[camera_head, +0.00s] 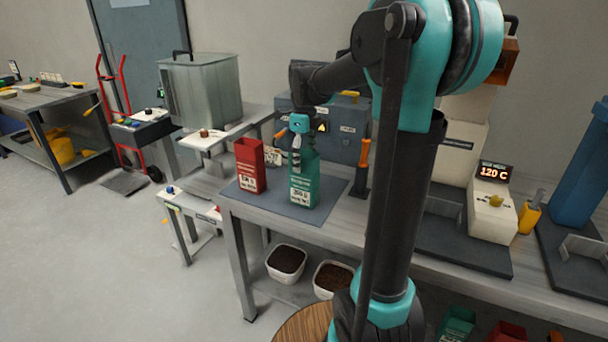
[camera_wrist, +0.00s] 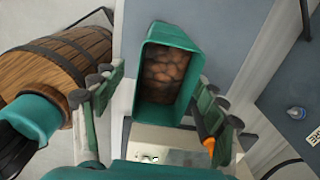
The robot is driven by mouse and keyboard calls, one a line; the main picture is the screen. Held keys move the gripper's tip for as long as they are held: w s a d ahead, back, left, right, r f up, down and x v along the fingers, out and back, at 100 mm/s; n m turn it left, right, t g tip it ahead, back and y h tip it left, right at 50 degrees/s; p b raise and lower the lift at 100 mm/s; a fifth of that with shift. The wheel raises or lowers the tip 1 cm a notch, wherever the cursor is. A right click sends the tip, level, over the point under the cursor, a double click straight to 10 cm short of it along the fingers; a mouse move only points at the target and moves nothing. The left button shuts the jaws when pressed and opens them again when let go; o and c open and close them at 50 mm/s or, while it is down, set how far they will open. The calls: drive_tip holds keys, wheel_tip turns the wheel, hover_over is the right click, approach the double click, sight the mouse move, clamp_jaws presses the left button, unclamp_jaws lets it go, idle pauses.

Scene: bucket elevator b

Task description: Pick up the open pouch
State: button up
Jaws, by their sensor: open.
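A green pouch (camera_head: 304,190) with a white label stands upright on a grey mat (camera_head: 325,172) on the workbench. In the wrist view the green pouch (camera_wrist: 190,40) is open at the top, with brown lumpy contents inside. My gripper (camera_head: 299,138) points down at it from above, its fingers overlapping the pouch's upper part in the head view. In the wrist view my gripper (camera_wrist: 157,90) is open, one finger on each side of the pouch. Gaps show beside the rim; contact lower down cannot be told.
A red pouch (camera_head: 250,168) stands left of the green one on the mat. An orange-handled tool (camera_head: 364,155) stands close on the right. A grey case (camera_head: 345,130) stands behind. A heat sealer (camera_head: 492,205) reading 120 C is farther right.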

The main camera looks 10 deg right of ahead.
sight(304, 177)
drive_tip(key=shift+w+f, duration=0.2)
drive_tip(key=shift+f, duration=3.4)
drive_tip(key=c, duration=0.9)
